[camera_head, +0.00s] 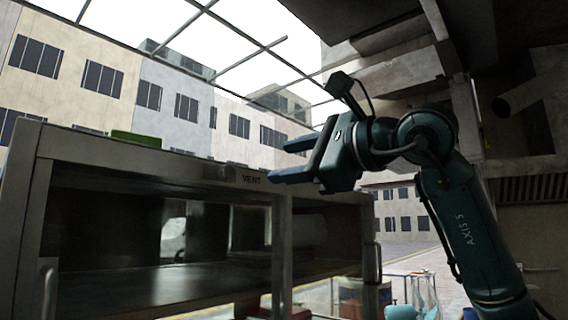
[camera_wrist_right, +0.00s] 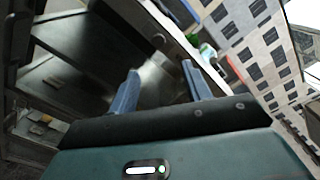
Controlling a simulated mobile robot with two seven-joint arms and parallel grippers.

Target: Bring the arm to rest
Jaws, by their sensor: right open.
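My right arm comes in from the right in the head view. Its gripper (camera_head: 284,160) is raised near the top edge of the metal cabinet, by the word VENT, with its fingers pointing left. The fingers are apart and nothing is between them. In the right wrist view the two blue fingers (camera_wrist_right: 160,88) also stand apart and empty, with the cabinet's metal surfaces behind them. I cannot tell from the head view whether the fingers touch the cabinet. My left gripper is not in view.
The metal cabinet (camera_head: 150,171) has open bays and fills the left and middle. A green object (camera_head: 136,138) lies on its top. Blue and clear items (camera_head: 424,292) stand at the lower right. A dark hood hangs above my right arm.

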